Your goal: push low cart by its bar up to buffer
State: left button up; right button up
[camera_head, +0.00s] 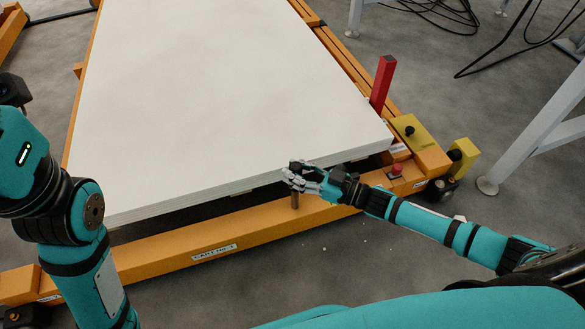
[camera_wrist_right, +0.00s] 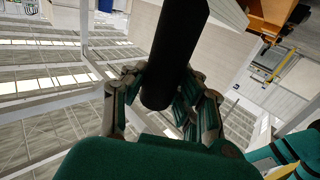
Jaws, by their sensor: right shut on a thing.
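The low cart (camera_head: 225,246) is an orange frame with a label on its near beam and a stack of large white panels (camera_head: 225,90) on top. In the head view the hand mostly hides this bar. My left arm comes in at the left, but its gripper is out of view. I cannot pick out the buffer for certain.
A red post (camera_head: 383,83) and a yellow plate (camera_head: 411,131) are at the cart's right side. A yellow block (camera_head: 463,157) is at its near right corner. A grey stand's leg (camera_head: 535,135) rises further right. Black cables (camera_head: 520,40) lie beyond. Bare floor lies in front.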

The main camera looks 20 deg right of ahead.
jog(key=shift+w+d+f+t, duration=0.15)
jog(key=shift+d+t, duration=0.15)
jog(key=shift+d, duration=0.4)
jog(key=o, duration=0.9)
jog(key=shift+d, duration=0.2)
jog(key=shift+o, duration=1.1)
jog(key=shift+a, duration=0.2)
jog(key=v, duration=1.2)
jog(key=shift+r, duration=0.35)
